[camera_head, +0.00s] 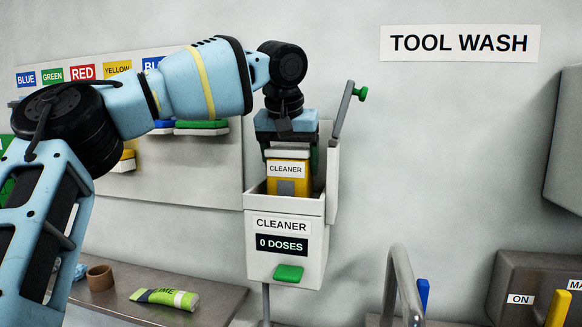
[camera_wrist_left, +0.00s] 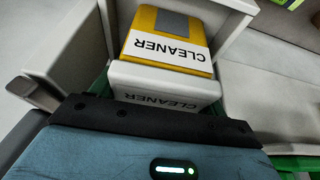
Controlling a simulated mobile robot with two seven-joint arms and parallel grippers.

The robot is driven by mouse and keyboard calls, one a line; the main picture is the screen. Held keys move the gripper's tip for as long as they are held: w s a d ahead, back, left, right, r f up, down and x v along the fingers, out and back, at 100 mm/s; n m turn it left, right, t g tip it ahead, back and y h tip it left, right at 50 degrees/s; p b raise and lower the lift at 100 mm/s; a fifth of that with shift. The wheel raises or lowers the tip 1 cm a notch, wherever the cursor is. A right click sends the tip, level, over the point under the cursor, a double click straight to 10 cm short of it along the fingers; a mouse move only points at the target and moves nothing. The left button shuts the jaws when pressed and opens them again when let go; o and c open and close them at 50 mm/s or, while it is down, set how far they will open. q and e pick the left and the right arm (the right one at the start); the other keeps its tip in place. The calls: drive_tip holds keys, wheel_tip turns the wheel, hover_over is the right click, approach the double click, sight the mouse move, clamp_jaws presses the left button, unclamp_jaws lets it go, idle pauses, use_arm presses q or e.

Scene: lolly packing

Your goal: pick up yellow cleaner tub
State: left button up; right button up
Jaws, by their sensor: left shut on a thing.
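The yellow cleaner tub (camera_head: 288,186) has a white CLEANER label. It stands upright in the open top of the white cleaner dispenser (camera_head: 261,262), its lower end hidden behind the front wall. My left gripper (camera_head: 288,153) points down from above and is shut on the upper part of the tub. In the left wrist view the yellow tub (camera_wrist_left: 172,22) shows beyond a white part with CLEANER lettering, close to my left gripper (camera_wrist_left: 165,95). The dispenser's white walls surround it. My right gripper is not in view.
The dispenser's raised lid (camera_head: 334,170) with a green knob stands at the right of the tub. A bench at lower left holds a green tube (camera_head: 165,298) and a brown ring (camera_head: 100,278). A metal tap (camera_head: 404,275) rises at lower right.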

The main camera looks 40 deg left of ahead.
sight(291, 147)
use_arm(q)
drive_tip(key=shift+r, duration=0.15)
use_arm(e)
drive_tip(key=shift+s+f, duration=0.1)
use_arm(q)
drive_tip(key=shift+r+b, duration=0.35)
drive_tip(key=shift+r, duration=0.95)
drive_tip(key=shift+s+d+r, duration=0.1)
drive_tip(key=shift+r, duration=0.2)
drive_tip(key=s+d, duration=0.3)
drive_tip(key=s, duration=0.4)
drive_tip(key=s+d+r+b, duration=0.1)
drive_tip(key=s+d, duration=0.3)
drive_tip(key=s, duration=0.3)
drive_tip(key=shift+r, duration=0.2)
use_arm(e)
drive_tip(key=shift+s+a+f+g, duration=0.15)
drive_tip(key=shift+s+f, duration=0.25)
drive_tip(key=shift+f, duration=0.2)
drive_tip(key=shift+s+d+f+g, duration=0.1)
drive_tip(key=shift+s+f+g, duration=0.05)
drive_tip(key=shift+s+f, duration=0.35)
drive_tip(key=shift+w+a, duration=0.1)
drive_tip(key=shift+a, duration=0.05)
